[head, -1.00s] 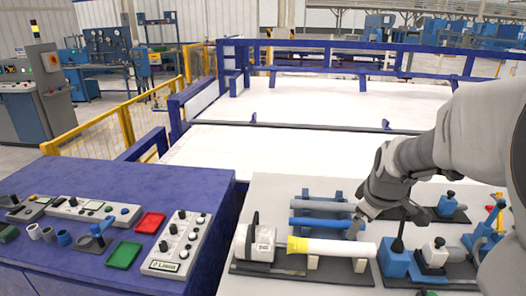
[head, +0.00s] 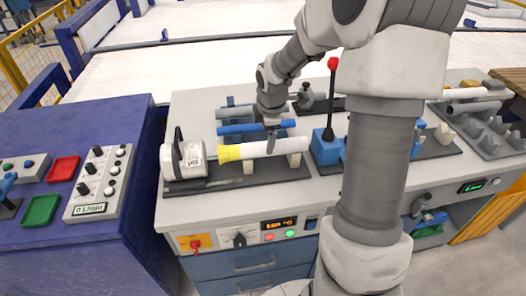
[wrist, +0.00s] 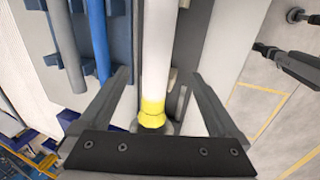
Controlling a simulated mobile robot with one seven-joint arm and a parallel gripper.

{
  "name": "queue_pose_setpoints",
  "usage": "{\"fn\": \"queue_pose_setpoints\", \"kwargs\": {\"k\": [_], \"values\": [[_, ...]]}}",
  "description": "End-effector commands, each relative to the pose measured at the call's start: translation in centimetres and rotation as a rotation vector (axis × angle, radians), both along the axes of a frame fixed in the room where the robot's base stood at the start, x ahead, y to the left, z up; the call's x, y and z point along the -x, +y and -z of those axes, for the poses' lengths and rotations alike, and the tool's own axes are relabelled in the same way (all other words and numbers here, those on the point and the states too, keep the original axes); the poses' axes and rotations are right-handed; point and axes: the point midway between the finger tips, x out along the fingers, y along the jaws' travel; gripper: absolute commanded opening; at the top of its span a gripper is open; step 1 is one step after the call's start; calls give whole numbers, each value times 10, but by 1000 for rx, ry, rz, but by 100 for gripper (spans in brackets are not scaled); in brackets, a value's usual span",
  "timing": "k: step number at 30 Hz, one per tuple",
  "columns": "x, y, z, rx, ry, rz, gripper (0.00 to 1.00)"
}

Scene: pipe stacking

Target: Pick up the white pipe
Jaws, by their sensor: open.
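The white pipe (head: 270,147) lies level on a dark fixture on the workbench, with a yellow collar (head: 229,153) at its left end beside a white motor-like unit (head: 188,160). In the wrist view the white pipe (wrist: 157,60) runs between the two fingers, with the yellow collar near the palm. My gripper (head: 271,142) is above the pipe's middle, pointing down. In the wrist view my gripper (wrist: 160,90) has its fingers spread wide, one on each side of the pipe. I cannot tell exactly how far the fingertips are above it.
A blue pipe (head: 240,128) and a grey pipe (head: 236,112) lie just behind the white pipe. A blue lever box with a red knob (head: 332,65) stands close to its right end. More pipes (head: 470,93) lie at the right. A purple table (head: 60,240) is at the left.

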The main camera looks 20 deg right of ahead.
Motion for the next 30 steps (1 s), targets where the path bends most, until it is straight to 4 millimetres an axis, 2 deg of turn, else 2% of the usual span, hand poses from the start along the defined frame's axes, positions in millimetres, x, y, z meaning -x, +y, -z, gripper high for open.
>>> {"fn": "queue_pose_setpoints", "kwargs": {"k": [1,8,18,27,30], "values": [[-3,1,10,-2,2,-1,98],[-8,-1,24,0,-1,0,98],[-26,0,66,-1,0,3,98],[-28,-1,69,0,-1,2,98],[-28,-1,69,0,-1,2,81]]}}
